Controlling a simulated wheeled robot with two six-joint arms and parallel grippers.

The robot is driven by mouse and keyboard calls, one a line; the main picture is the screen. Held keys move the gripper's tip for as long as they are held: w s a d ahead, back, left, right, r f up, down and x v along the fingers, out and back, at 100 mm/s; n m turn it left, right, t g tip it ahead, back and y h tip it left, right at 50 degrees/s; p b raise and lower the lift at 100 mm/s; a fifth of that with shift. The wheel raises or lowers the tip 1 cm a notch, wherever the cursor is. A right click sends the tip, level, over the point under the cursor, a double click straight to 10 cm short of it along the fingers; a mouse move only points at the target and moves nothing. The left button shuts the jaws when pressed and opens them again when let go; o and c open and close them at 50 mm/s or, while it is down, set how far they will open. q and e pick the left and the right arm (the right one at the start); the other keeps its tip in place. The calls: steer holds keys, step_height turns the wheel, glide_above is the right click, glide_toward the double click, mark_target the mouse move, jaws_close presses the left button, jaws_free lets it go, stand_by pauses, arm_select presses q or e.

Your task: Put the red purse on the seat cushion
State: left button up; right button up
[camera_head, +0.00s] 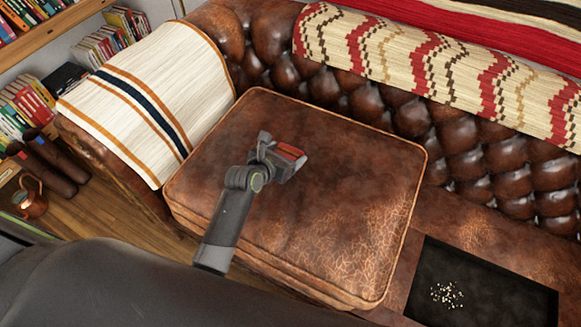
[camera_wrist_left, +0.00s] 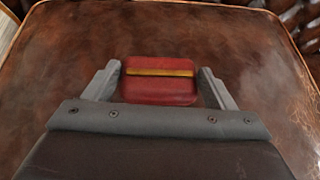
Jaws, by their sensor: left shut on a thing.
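The red purse (camera_head: 291,152) is small and boxy, with a yellow band across it in the left wrist view (camera_wrist_left: 160,91). My left gripper (camera_head: 283,155) is shut on it, with one finger on each side in the left wrist view. Both are over the middle of the brown leather seat cushion (camera_head: 340,215). I cannot tell whether the purse touches the cushion or hangs just above it. The cushion's worn top also fills the background of the left wrist view (camera_wrist_left: 75,50). My right gripper is not in view.
The tufted leather sofa back (camera_head: 465,150) rises behind the cushion, with a patterned blanket (camera_head: 430,70) on top. A striped cloth (camera_head: 160,90) covers the left armrest. A dark tray (camera_head: 475,295) with pale bits lies at the right. The cushion top around the purse is clear.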

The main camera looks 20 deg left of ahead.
arm_select(q)
steer(key=shift+f+b, duration=0.85)
steer(key=shift+f, duration=2.2)
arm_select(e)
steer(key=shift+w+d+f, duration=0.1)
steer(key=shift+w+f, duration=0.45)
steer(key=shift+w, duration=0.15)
arm_select(q)
steer(key=shift+f, duration=0.1)
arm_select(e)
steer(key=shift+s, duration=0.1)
arm_select(q)
steer(key=o, duration=1)
steer(key=shift+f, duration=0.1)
steer(key=shift+s+r, duration=0.1)
steer(key=shift+r, duration=0.2)
steer(key=p+v, duration=0.2)
steer(key=v, duration=0.8)
steer(key=shift+s+a, duration=0.1)
steer(key=shift+p+v, duration=0.35)
steer(key=shift+v, duration=0.45)
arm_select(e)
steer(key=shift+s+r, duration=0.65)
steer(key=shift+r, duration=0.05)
